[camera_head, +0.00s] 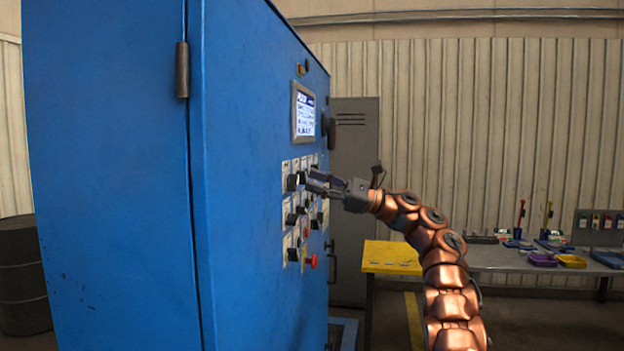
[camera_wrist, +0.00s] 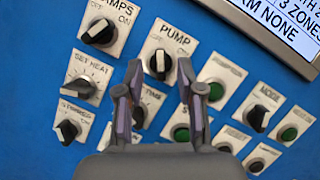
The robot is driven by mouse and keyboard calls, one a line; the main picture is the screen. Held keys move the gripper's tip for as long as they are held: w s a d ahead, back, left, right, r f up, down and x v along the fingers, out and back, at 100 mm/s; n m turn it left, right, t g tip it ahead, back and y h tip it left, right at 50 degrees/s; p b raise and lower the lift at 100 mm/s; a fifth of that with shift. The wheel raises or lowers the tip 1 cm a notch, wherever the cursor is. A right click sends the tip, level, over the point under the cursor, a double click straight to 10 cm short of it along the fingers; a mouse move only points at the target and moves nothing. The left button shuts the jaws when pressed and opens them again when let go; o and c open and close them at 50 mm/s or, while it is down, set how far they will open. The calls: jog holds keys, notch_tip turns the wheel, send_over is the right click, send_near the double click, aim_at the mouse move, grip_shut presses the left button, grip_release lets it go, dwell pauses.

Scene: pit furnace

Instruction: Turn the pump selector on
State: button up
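The pump selector (camera_wrist: 157,64) is a black knob on a white plate marked PUMP, OFF and ON. Its pale mark points roughly up in the wrist view, seemingly toward the OFF side. My gripper (camera_wrist: 160,74) is open, with one finger at each lower side of the knob. No contact is visible, and the remaining gap to the panel is hard to judge. In the head view my gripper (camera_head: 312,182) reaches from the right to the front of the blue cabinet (camera_head: 255,120); the pump knob cannot be singled out there.
The lamps selector (camera_wrist: 99,32) and set heat knob (camera_wrist: 81,88) lie left of the pump plate. Green buttons (camera_wrist: 216,90) lie to the right. A display (camera_head: 303,112) sits above the controls, and a red button (camera_head: 311,261) below. A yellow-topped table (camera_head: 392,257) stands behind my arm.

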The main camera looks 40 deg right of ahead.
jog(key=shift+x, duration=0.8)
jog(key=shift+c, duration=0.4)
grip_shut()
